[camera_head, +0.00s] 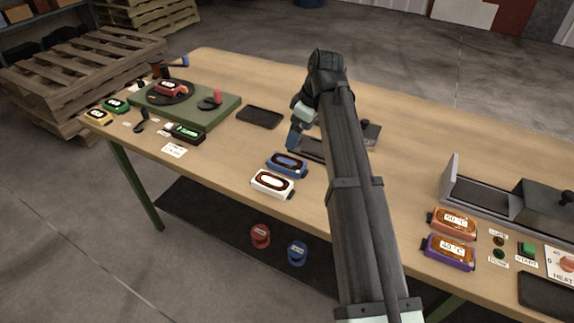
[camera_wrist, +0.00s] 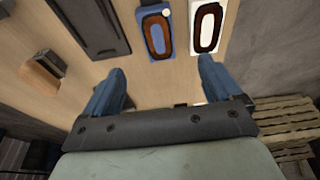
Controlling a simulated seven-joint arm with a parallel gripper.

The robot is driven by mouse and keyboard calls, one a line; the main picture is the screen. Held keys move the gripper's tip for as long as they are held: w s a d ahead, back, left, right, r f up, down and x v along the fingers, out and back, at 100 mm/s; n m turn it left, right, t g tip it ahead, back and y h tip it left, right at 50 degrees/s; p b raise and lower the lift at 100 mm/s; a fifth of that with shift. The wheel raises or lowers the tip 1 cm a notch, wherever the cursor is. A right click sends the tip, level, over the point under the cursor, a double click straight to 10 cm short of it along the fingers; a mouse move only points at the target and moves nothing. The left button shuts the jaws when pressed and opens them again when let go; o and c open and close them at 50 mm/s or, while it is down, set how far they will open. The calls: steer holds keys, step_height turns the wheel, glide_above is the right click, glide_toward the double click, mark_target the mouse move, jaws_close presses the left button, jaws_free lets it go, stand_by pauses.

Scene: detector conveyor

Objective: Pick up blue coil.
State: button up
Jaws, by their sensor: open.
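The blue coil (camera_head: 287,165) is a blue block with a dark oval winding, lying near the middle of the table's front part. It also shows in the wrist view (camera_wrist: 157,33), at the top centre, just beyond and between my fingers. A white coil (camera_head: 272,184) of the same shape lies beside it, nearer the front edge, and shows to its right in the wrist view (camera_wrist: 207,27). My gripper (camera_head: 295,140) has blue fingers and is open and empty (camera_wrist: 155,85). It is above the table, a little behind the blue coil and apart from it.
A dark tray (camera_head: 260,117) lies left of my gripper. A green platform (camera_head: 222,108) with a turntable stands further left. An orange unit (camera_head: 452,222) and a purple one (camera_head: 449,250) lie at the right beside a grey conveyor. Table around the blue coil's left is clear.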

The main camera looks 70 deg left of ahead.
glide_above(287, 162)
steer(key=w+d, duration=0.1)
steer(key=d, duration=0.1)
steer(key=f, duration=0.7)
steer(key=shift+w+a+f, duration=0.2)
steer(key=shift+a+f, duration=0.05)
steer(key=shift+x, duration=2.65)
steer(key=shift+a+r, duration=0.1)
steer(key=shift+a, duration=0.1)
steer(key=c, duration=1.3)
steer(key=shift+r, duration=0.1)
